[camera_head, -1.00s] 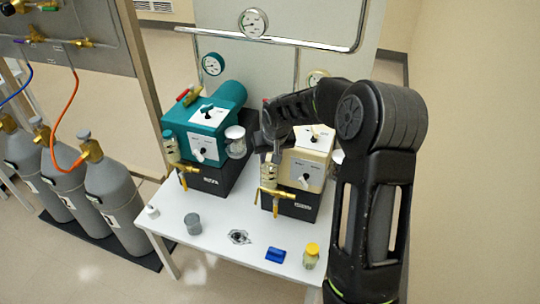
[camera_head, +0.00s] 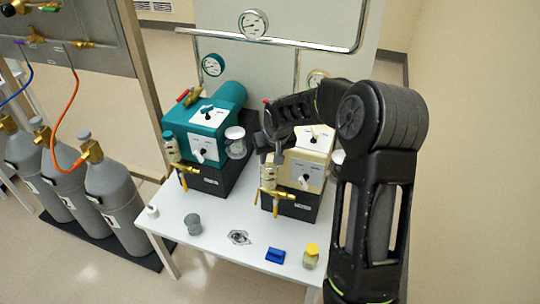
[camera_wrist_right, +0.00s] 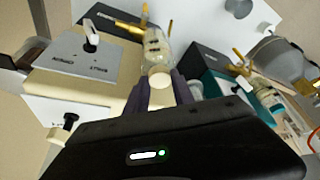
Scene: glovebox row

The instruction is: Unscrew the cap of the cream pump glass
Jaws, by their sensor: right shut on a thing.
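The cream pump (camera_head: 305,168) stands on its black base at the right of the white table. Its small clear glass (camera_head: 268,177) hangs at its left front side, above brass fittings. In the right wrist view the glass (camera_wrist_right: 157,45) lies just beyond my fingers. A cream cap (camera_wrist_right: 160,82) is at its near end, between the two fingers. My right gripper (camera_wrist_right: 161,92) is shut on this cap. In the head view the right gripper (camera_head: 268,150) sits over the top of the glass and hides the cap. My left gripper is not in view.
The teal pump (camera_head: 207,125) with its own glass stands close on the left. A grey cup (camera_head: 193,224), a blue block (camera_head: 275,255) and a yellow-capped jar (camera_head: 311,256) stand on the table (camera_head: 215,255). Grey gas cylinders (camera_head: 115,205) stand at the left.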

